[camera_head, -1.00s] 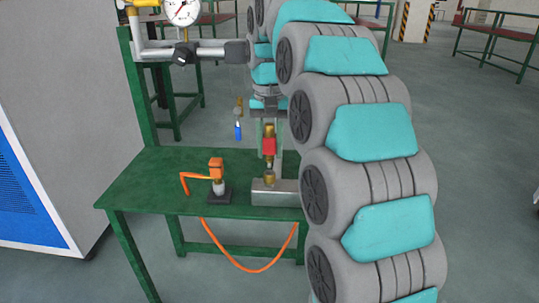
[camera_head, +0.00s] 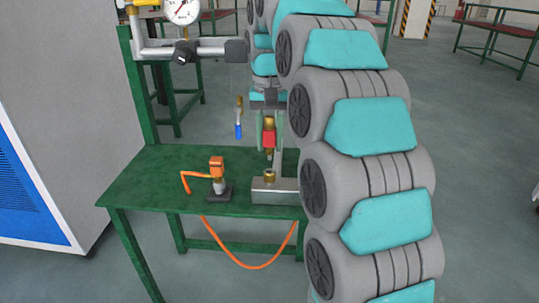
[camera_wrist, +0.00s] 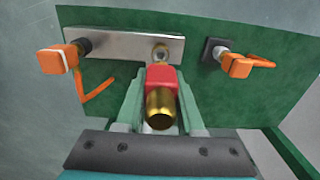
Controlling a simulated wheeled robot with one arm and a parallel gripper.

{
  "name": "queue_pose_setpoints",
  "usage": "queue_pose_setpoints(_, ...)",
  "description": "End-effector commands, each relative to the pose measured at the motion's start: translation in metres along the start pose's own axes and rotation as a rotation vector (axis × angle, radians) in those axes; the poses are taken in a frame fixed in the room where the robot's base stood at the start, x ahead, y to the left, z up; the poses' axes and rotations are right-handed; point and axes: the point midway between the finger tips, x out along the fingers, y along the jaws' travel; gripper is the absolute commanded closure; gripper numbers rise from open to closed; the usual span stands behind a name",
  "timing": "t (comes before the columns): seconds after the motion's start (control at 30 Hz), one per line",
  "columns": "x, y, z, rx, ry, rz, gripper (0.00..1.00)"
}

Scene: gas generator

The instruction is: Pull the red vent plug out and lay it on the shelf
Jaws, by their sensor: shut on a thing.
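The red vent plug (camera_head: 269,140) has a red middle and a brass end. My gripper (camera_head: 268,146) is shut on it and holds it upright, above the metal block (camera_head: 275,192). The block's brass socket (camera_head: 270,176) shows below with a gap under the plug. In the wrist view the plug (camera_wrist: 161,76) sits between my two fingers (camera_wrist: 156,108), its brass end toward the camera. The green shelf (camera_head: 145,190) carries the block.
An orange-topped connector (camera_head: 217,168) stands on the shelf left of the block, with an orange hose (camera_head: 235,262) hanging below the edge. A blue-handled valve (camera_head: 238,130) hangs behind. Bare shelf lies at the left. A gauge and pipe (camera_head: 200,50) stand above the left back.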

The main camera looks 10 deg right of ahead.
Motion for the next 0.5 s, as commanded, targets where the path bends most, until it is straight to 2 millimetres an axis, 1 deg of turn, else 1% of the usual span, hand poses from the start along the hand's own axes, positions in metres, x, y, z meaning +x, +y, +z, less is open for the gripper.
queue_pose_setpoints(0.2,-0.013,0.0,0.0,0.0,0.0,0.0,1.0)
queue_pose_setpoints(0.5,-0.028,0.0,0.001,0.0,-0.002,0.001,1.0)
